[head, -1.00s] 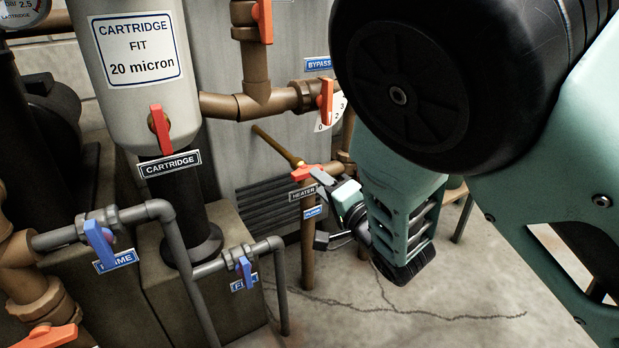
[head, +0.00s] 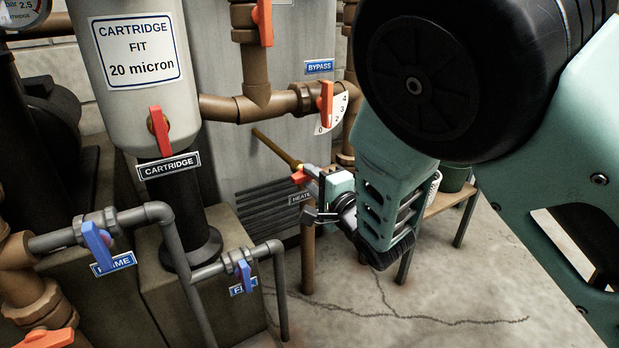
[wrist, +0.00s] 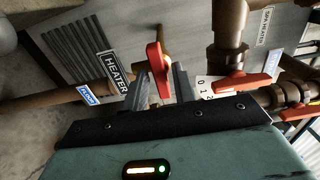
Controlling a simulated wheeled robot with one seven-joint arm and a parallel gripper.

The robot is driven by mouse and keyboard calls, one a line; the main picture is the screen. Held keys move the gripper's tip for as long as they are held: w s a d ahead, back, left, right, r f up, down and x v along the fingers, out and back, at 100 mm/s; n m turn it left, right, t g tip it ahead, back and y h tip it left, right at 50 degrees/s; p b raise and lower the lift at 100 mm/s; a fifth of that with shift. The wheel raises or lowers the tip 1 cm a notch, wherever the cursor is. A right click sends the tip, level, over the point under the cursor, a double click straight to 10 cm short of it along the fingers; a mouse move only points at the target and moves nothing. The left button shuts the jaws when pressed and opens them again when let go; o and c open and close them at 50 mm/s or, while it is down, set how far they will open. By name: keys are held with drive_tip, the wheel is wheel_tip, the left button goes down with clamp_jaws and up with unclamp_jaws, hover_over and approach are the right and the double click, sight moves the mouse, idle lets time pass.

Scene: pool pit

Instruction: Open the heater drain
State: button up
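The heater drain valve has a red handle (head: 300,177) beside the HEATER label (head: 299,198), on a brown pipe at the grey tank's lower right. In the wrist view the red handle (wrist: 158,70) stands between my gripper's two dark fingers, near their tips. The HEATER label (wrist: 116,73) lies left of it. My gripper (wrist: 160,83) is open, with a gap between the fingers; contact with the handle cannot be told. In the head view my gripper (head: 318,196) is right beside the handle, and my forearm hides part of the area behind it.
Other valves stand close by: the BYPASS handle (head: 326,103) with a numbered dial above, the red CARTRIDGE handle (head: 159,131) and blue handles (head: 98,245) on grey pipes at left. A wooden bench (head: 446,200) is behind my arm. Cracked floor (head: 430,290) at right is clear.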

clamp_jaws()
drive_tip(key=n+p, duration=0.2)
drive_tip(key=n, duration=1.6)
drive_tip(key=shift+n+p, duration=0.3)
drive_tip(key=shift+p, duration=0.05)
drive_tip(key=shift+o, duration=2.1)
unclamp_jaws()
